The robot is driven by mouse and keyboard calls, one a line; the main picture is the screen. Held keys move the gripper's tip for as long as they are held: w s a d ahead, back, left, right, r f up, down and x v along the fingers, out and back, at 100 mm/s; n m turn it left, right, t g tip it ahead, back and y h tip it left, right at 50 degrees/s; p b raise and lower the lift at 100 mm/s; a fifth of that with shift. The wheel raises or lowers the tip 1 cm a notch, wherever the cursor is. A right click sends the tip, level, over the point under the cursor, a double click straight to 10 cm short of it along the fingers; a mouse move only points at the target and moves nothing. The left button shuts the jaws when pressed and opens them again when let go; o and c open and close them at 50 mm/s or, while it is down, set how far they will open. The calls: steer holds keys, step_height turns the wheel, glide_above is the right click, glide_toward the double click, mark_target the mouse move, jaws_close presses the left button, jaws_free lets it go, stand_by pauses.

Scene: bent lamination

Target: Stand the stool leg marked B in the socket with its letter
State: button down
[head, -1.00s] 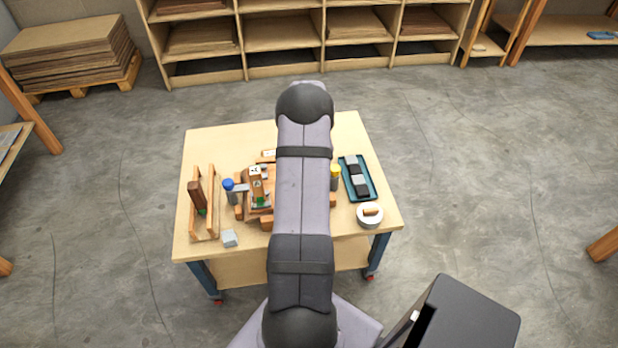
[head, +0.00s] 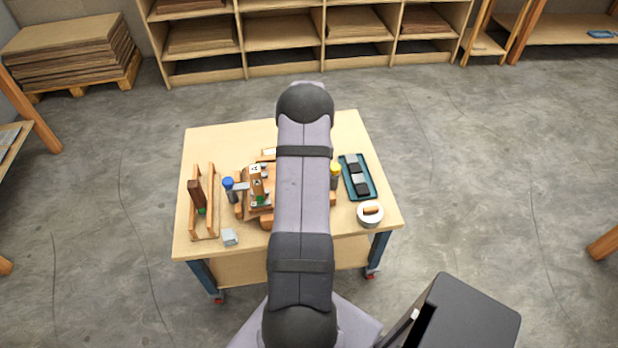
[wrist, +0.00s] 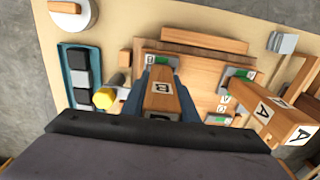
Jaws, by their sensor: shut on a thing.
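The stool leg marked B (wrist: 159,101) is a brown wooden block with a white B label. My gripper (wrist: 161,86) is shut on it in the wrist view. The leg is over the wooden stool seat (wrist: 205,68), close to a dark socket (wrist: 168,60) with a green patch and a small white label. I cannot tell whether its hidden lower end is in the socket. Another leg, marked A (wrist: 275,111), stands at the right. It also shows at the left of the seat in the head view (head: 257,187). There, my arm hides my gripper and leg B.
Another socket (wrist: 240,73) is at the seat's far right. A yellow-capped clamp (wrist: 104,97) is close left of the held leg. A teal tray (head: 371,194), a white round dish (head: 370,220) and a wooden rack (head: 211,220) with a dark brown leg (head: 195,194) flank the seat.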

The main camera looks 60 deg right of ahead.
steer(key=c, duration=0.8)
jaws_free()
steer(key=shift+c, duration=0.2)
steer(key=shift+r, duration=0.2)
steer(key=shift+r+p, duration=2.8)
steer(key=shift+r, duration=0.55)
